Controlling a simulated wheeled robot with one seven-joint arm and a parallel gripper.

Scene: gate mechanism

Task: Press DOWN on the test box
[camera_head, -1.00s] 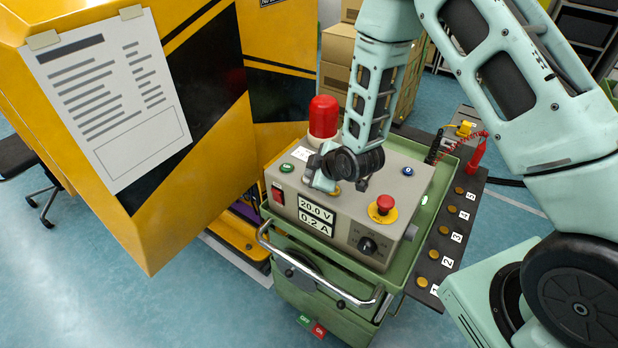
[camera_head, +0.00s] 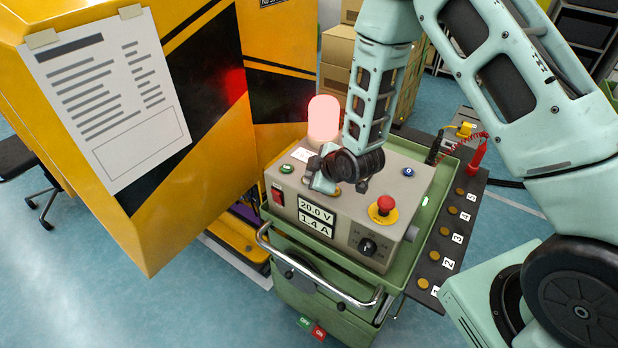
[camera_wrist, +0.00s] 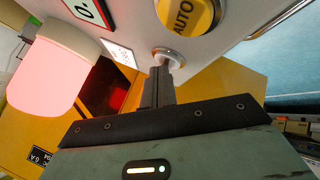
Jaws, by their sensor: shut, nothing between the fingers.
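The test box (camera_head: 345,225) is a beige and green cased unit on a green cart, and its display (camera_head: 315,216) reads 20.0 V and 1.4 A. My gripper (camera_head: 322,184) is down at the top face of the box, between the green button (camera_head: 286,168) and the red stop knob (camera_head: 384,205). In the wrist view my gripper (camera_wrist: 166,70) is shut and empty, its tips at a small round button (camera_wrist: 168,56) with a metal ring and seeming to touch it. The tips hide most of the button. Its name cannot be read.
The lamp (camera_head: 323,118) on the box glows pale red. A blue button (camera_head: 408,171) is at the box's right. The yellow gate cabinet (camera_head: 215,140) stands left, and a numbered terminal strip (camera_head: 447,232) lies right.

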